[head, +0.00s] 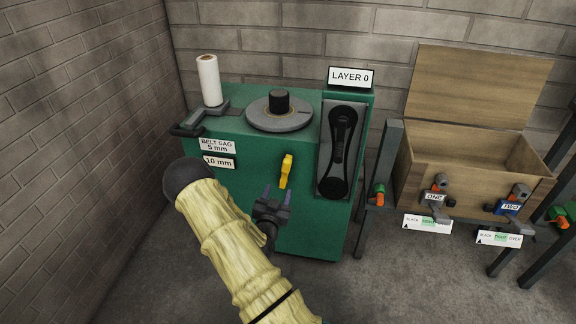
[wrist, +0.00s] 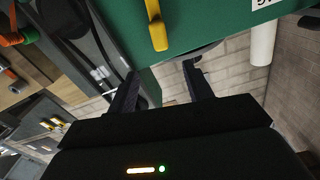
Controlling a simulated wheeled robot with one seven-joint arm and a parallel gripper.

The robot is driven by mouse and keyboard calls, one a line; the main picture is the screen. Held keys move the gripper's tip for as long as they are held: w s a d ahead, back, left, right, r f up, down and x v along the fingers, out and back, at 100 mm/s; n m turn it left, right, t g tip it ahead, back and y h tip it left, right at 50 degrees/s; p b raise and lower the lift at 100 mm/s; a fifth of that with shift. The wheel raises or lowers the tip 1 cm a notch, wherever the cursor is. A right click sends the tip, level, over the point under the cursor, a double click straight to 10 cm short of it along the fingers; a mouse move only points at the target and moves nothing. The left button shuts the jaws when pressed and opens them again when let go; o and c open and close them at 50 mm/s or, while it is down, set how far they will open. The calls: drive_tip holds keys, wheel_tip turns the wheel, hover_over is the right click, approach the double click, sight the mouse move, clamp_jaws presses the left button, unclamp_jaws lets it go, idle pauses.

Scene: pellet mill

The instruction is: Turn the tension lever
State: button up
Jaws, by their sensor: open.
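The likely tension lever, a short yellow handle (head: 286,171), sticks out from the front of the green machine (head: 262,159). It stands nearly upright, its top leaning slightly right. In the wrist view the yellow handle (wrist: 157,26) shows at the top middle, beyond the fingertips. My gripper (head: 276,192) is just below and to the left of the handle in the head view. Its two dark fingers (wrist: 160,78) are spread and nothing is between them. I cannot see contact between gripper and handle.
Labels on the machine read "BELT SAG 5 mm" (head: 217,146) and "10 mm" (head: 218,162). A black belt (head: 338,150) under a "LAYER 0" sign (head: 351,77) is right of the handle. A wooden box (head: 418,184) with clamps stands further right. A brick wall closes the left side.

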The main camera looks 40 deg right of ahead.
sight(288, 160)
drive_tip(key=shift+w, duration=0.1)
drive_tip(key=x, duration=1.7)
drive_tip(key=shift+w+d+b, duration=0.15)
drive_tip(key=shift+w+b, duration=0.05)
drive_tip(key=shift+b, duration=0.1)
clamp_jaws()
